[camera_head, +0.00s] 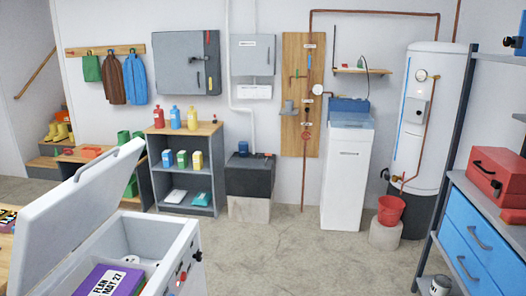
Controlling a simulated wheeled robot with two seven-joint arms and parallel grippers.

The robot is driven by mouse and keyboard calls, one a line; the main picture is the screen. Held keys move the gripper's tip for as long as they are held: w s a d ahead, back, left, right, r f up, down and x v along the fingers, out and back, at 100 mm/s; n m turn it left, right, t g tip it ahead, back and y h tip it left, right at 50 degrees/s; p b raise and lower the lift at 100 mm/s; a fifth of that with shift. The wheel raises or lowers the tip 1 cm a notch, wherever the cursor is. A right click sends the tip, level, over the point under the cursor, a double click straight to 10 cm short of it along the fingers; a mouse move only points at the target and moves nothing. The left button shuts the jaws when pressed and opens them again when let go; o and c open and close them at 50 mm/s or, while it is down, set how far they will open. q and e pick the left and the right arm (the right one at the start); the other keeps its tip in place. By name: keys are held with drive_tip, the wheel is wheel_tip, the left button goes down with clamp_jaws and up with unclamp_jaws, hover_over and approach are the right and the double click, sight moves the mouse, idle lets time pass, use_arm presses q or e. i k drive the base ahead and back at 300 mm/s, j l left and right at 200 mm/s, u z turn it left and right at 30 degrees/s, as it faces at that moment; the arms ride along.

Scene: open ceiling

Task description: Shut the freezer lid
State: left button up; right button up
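The white chest freezer (182,242) stands at the lower left, cut off by the bottom edge of the view. Its lid (80,205) is raised, tilted up and leaning back to the left, so the inside is open to view. A purple box with a white label (112,282) lies inside, with a white container (131,259) behind it. Dark knobs and a red spot show on the freezer's right face. Neither of my grippers is in view.
A shelf unit (183,141) with bottles and cartons stands behind the freezer. Bare concrete floor (290,252) lies to its right. A rack with a red toolbox (497,176) and blue drawers (478,240) stands at the right edge. A red bucket (390,210) sits by the water heater (425,120).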

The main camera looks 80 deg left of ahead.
sight(50, 227)
drive_tip(key=u, duration=3.9)
drive_tip(key=i+j+u, duration=0.2)
drive_tip(key=u, duration=0.4)
